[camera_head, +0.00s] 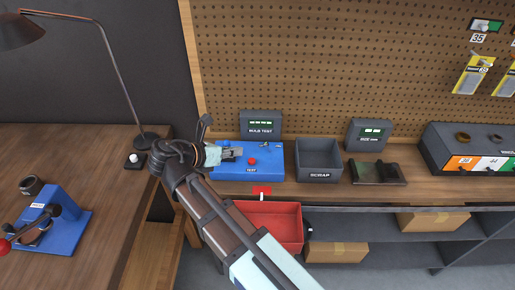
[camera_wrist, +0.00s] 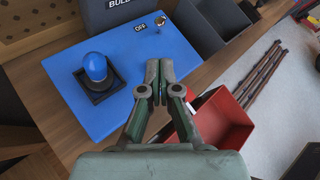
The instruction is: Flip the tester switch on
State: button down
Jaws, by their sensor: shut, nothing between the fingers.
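The tester is a blue panel (camera_head: 275,164) on the bench, with a "BULB TEST" display box (camera_head: 260,125) behind it. Its small metal toggle switch (camera_wrist: 160,20) stands near the panel's back edge beside an "OFF" label (camera_wrist: 140,28); in the head view the switch (camera_head: 264,145) is tiny. Which way its lever leans is hard to tell. A blue dome (camera_wrist: 96,67) sits in a black square socket on the panel. My gripper (camera_wrist: 160,64) is shut and empty over the panel, with its fingertips apart from the switch. It also shows in the head view (camera_head: 238,152).
A red button (camera_head: 251,161) sits on the panel. A grey scrap bin (camera_head: 319,160) stands right of the tester, and a red bin (camera_head: 268,222) hangs in front, below the bench edge. A desk lamp (camera_head: 112,70) stands at left.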

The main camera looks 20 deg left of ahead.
aim_at(267, 148)
jog(key=p+x, duration=0.1)
jog(key=x, duration=0.9)
jog(key=shift+p, duration=0.4)
jog(key=shift+s+a+r+p, duration=0.1)
jog(key=shift+r+p, duration=0.05)
jog(key=shift+p, duration=0.2)
